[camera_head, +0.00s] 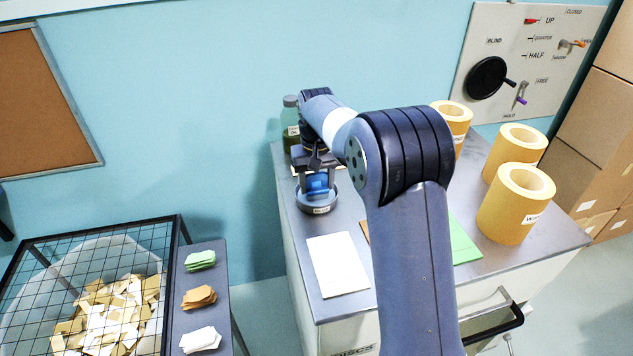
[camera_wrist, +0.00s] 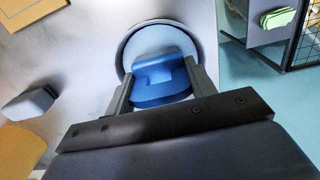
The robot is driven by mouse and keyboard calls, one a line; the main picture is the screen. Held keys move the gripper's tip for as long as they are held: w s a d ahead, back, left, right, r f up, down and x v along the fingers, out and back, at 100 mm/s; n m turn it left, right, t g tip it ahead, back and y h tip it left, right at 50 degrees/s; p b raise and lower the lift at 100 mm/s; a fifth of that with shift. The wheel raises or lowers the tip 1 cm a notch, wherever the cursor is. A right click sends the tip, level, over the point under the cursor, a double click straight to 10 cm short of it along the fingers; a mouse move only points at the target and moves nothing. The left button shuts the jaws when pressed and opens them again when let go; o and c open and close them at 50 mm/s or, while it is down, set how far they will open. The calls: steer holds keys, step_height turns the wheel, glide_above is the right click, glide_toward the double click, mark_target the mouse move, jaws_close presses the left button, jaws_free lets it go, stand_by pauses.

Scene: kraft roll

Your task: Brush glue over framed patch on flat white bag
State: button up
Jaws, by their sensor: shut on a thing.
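The flat white bag (camera_head: 338,265) lies on the front left of the grey counter; a frame on it is too faint to tell. My gripper (camera_head: 316,188) is shut on a blue brush (camera_head: 317,181) over the round glue dish (camera_head: 322,209), at the counter's left edge behind the bag. In the wrist view, the blue brush (camera_wrist: 160,78) sits between both fingers, with the dish rim (camera_wrist: 124,48) around it. The brush's lower end is hidden, so I cannot tell whether it touches the glue.
Several yellow rolls (camera_head: 512,205) stand at the counter's right. A green sheet (camera_head: 463,243) lies partly behind my arm. A capped jar (camera_head: 290,115) stands beside my gripper. A side shelf (camera_head: 208,275) holds small stacks next to a mesh-topped bin (camera_head: 150,235).

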mark_target(317, 175)
steer(key=shift+r+p, duration=2.2)
steer(key=shift+r, duration=0.65)
